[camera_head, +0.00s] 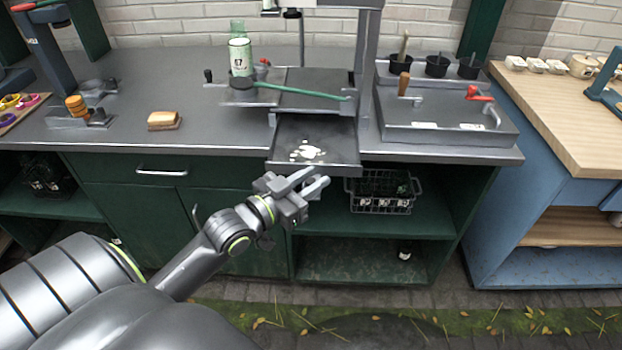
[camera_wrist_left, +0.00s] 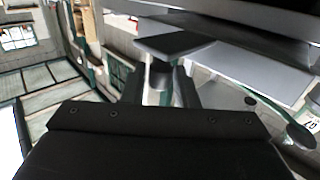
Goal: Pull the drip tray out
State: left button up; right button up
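The drip tray (camera_head: 335,147) is a dark, shallow tray with a whitish puddle on it. It sticks out from under the machine's grey plate (camera_head: 315,90), past the front edge of the counter. My left gripper (camera_head: 316,180) is just below and in front of the tray's front edge in the head view. I cannot tell whether a finger touches the tray. The wrist view is tilted and partly filled by my dark gripper body. My right gripper is not in view.
A green-labelled bottle (camera_head: 240,57) and a green-handled tool (camera_head: 290,88) are at the machine. A sponge (camera_head: 164,120) lies on the counter (camera_head: 215,135) to the left. A wire basket of bottles (camera_head: 382,190) stands on the shelf below right. A grey box (camera_head: 445,110) stands right.

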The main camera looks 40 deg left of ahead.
pick_arm(q)
jog(key=shift+o, duration=1.1)
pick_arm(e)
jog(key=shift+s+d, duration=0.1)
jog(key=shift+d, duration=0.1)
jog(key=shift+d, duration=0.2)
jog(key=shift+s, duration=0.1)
